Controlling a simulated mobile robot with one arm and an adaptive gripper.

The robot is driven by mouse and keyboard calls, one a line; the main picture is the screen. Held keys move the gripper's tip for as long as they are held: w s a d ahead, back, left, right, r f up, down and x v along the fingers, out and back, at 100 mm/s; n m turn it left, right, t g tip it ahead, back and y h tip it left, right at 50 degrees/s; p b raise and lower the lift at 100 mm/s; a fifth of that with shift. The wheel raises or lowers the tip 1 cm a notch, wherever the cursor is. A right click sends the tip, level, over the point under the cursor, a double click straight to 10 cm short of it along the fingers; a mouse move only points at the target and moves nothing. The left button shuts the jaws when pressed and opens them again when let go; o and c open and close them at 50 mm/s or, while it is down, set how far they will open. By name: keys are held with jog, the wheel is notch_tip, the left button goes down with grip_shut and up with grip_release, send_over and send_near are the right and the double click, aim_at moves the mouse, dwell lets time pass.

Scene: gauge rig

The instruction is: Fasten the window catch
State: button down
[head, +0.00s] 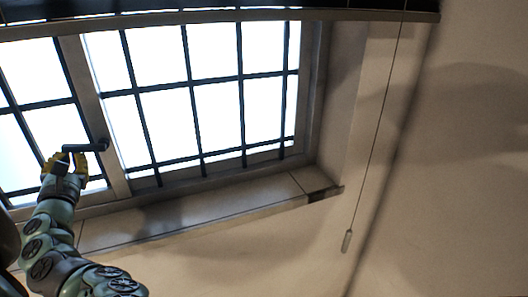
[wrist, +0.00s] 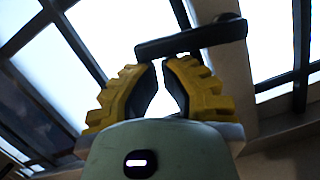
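The window catch is a dark lever handle (head: 86,147) on the pale upright window post at the left of the head view. Its grip points left, roughly level, from a pivot on the post. In the wrist view the handle (wrist: 190,38) runs across just beyond the fingertips. My gripper (head: 71,157), with yellow ribbed fingers, is just below the free left end of the handle. In the wrist view the fingertips (wrist: 159,64) are close together with a narrow bright gap and nothing between them. I cannot tell whether a tip touches the handle.
Dark bars (head: 190,85) cross the bright panes behind the handle. A tiled sill (head: 200,211) runs below the window. A pull cord with a small weight (head: 347,241) hangs to the right, well clear of my arm. The wall at right is bare.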

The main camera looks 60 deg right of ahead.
aim_at(79, 123)
notch_tip(79, 123, up, 2)
jog(key=m, duration=0.3)
jog(key=shift+a+g+h, duration=0.1)
jog(key=shift+g+h, duration=0.3)
jog(key=m, duration=0.1)
jog(key=r+m+g, duration=0.1)
jog(key=m, duration=0.1)
jog(key=r+m, duration=0.1)
jog(key=shift+s+d+r+m+h, duration=0.1)
jog(key=shift+d+r+m+h, duration=0.05)
jog(key=shift+d+m+h, duration=0.2)
jog(key=m, duration=0.1)
jog(key=r+m, duration=0.1)
jog(key=m+g, duration=0.1)
jog(key=shift+s+d+r, duration=0.25)
jog(key=shift+d, duration=0.05)
jog(key=m, duration=0.2)
jog(key=s+d+r+m+g, duration=0.1)
jog(key=shift+d+r+m, duration=0.15)
jog(key=shift+r+m, duration=0.05)
jog(key=shift+m, duration=0.15)
jog(key=shift+w+f, duration=0.15)
